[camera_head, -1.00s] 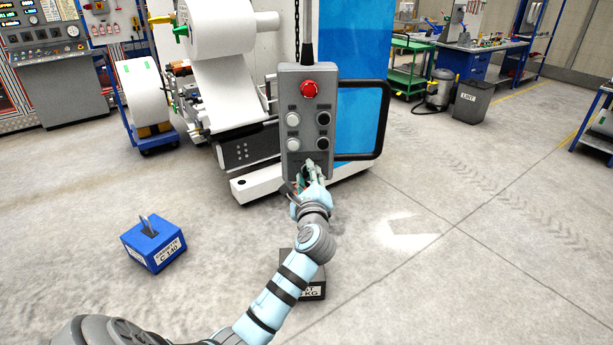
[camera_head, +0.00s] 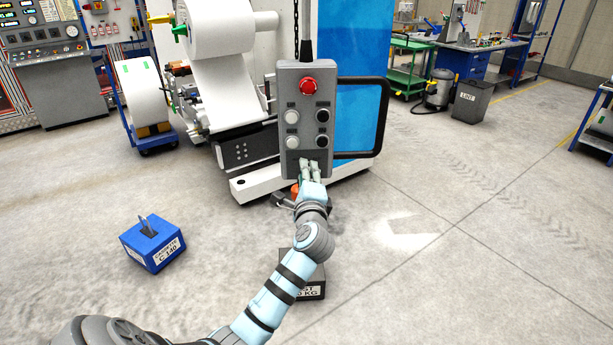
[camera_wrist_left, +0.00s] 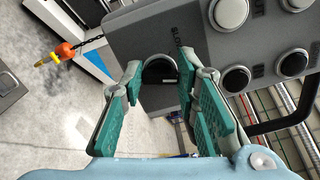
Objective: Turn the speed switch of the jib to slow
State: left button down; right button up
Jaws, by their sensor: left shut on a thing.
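The grey jib pendant (camera_head: 306,100) hangs upright in the middle of the head view, with a red stop button (camera_head: 308,87) and white and black push buttons below it. My left gripper (camera_head: 309,165) is at the pendant's lower end. In the left wrist view, the dark round speed switch (camera_wrist_left: 160,72) lies between the two green-padded fingers of the left gripper (camera_wrist_left: 160,83), which is shut on it. A label that seems to read SLOW (camera_wrist_left: 180,29) is beside the switch. The fingers hide part of the switch, and its pointer setting is unclear. My right gripper is out of view.
An orange hook block (camera_wrist_left: 65,50) hangs close to the pendant. A black loop handle (camera_head: 383,118) stands behind and right. A blue cassette block (camera_head: 152,244) and a dark weight (camera_head: 312,290) are on the floor. Open floor lies right.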

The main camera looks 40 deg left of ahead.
pick_arm(q)
jog(key=shift+n+b, duration=2.55)
jog(key=shift+n, duration=3.75)
jog(key=shift+w, duration=0.1)
jog(key=c, duration=1.4)
grip_release()
jog(key=shift+o, duration=0.8)
jog(key=shift+a+f, duration=0.1)
jog(key=shift+f, duration=0.1)
